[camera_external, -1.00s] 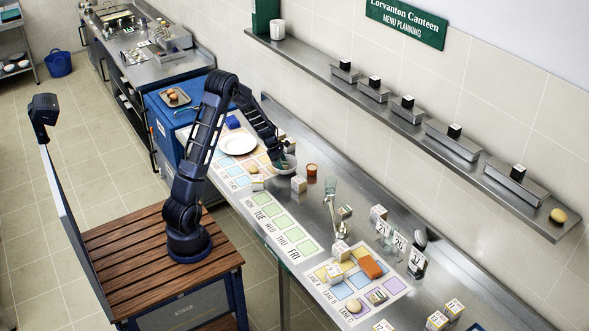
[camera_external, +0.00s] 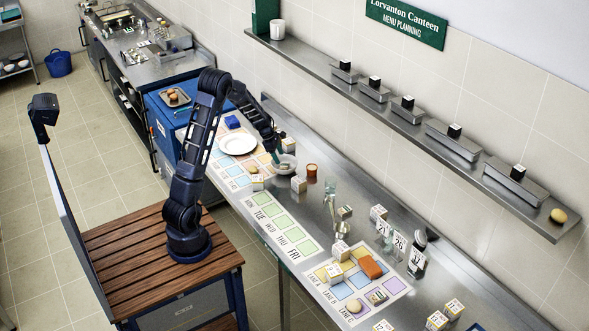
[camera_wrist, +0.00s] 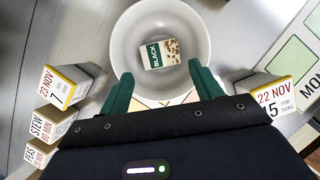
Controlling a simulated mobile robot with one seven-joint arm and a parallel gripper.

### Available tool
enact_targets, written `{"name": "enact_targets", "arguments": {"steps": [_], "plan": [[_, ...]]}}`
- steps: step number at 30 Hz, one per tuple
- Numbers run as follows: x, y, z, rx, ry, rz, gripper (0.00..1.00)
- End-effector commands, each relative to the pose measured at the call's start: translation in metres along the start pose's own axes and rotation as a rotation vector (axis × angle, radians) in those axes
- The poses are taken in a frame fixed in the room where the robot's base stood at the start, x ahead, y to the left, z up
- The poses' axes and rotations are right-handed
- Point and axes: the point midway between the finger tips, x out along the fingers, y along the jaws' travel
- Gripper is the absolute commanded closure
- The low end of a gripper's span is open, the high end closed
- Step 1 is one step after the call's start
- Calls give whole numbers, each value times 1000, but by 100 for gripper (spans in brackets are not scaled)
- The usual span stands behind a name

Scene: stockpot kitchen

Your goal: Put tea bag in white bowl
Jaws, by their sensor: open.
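The tea bag, a small packet with a green and white "BLACK" label (camera_wrist: 158,53), lies inside the white bowl (camera_wrist: 128,50) in the wrist view. The bowl also shows on the counter in the external view (camera_external: 289,165), beneath and beside the end of my arm. My gripper (camera_wrist: 160,82) is open, with its two green fingers apart at the bowl's near side and nothing between them. In the external view my gripper (camera_external: 276,157) is just left of the bowl and partly hard to make out.
A white plate (camera_external: 238,144) is left of the bowl, and an orange-brown cup (camera_external: 311,170) is right of it.

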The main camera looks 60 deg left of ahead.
Motion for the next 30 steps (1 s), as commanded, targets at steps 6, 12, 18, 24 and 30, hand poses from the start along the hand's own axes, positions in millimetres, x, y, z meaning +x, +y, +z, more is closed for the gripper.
{"name": "enact_targets", "arguments": {"steps": [6, 12, 18, 24, 30], "plan": [[-42, 0, 1, 0, -2, 3, 36], [-63, 0, 1, 1, -1, 1, 36], [-70, 0, 1, 2, -1, 1, 36], [-87, -20, 16, 109, -2, 2, 36], [-128, -72, 47, 398, 5, 5, 36]]}}
